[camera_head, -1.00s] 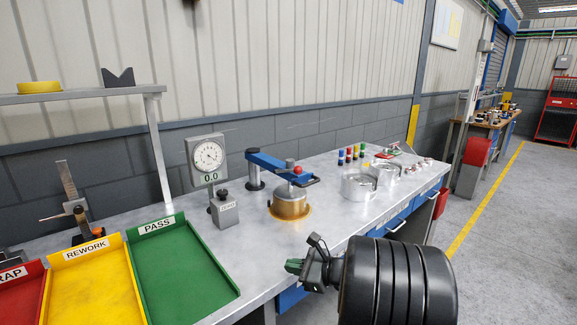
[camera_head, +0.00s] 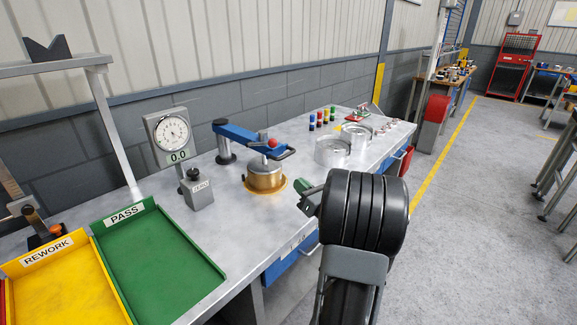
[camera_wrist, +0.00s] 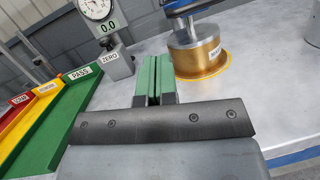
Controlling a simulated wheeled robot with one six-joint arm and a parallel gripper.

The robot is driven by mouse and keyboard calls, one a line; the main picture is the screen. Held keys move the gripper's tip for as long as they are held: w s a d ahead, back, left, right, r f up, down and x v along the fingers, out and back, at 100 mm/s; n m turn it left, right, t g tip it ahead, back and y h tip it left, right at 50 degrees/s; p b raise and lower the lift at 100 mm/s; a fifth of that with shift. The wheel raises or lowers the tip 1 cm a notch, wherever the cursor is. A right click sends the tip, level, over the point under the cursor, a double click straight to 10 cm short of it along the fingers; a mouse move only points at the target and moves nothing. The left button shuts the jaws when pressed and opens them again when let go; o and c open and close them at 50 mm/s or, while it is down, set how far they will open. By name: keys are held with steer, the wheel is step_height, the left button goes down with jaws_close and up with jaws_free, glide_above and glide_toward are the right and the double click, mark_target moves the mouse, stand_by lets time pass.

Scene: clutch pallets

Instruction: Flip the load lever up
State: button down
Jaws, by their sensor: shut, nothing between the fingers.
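A blue arm (camera_head: 245,137) reaches from a dark post over a brass cylinder (camera_head: 266,176) on the bench. The handle is mostly out of the wrist view.
A dial gauge (camera_head: 173,132) and a ZERO block (camera_head: 198,194) stand left of the cylinder. A green PASS tray (camera_head: 160,262) and yellow REWORK tray (camera_head: 62,285) lie at the front left. Silver rings (camera_head: 332,152) and coloured pegs stand to the right.

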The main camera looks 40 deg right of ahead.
steer(key=r+p+x, duration=0.2)
steer(key=p+x, duration=0.1)
steer(key=x, duration=0.9)
steer(key=shift+s+d+r, duration=0.2)
steer(key=shift+d+r, duration=0.1)
steer(key=shift+r, duration=0.1)
steer(key=shift+d, duration=0.1)
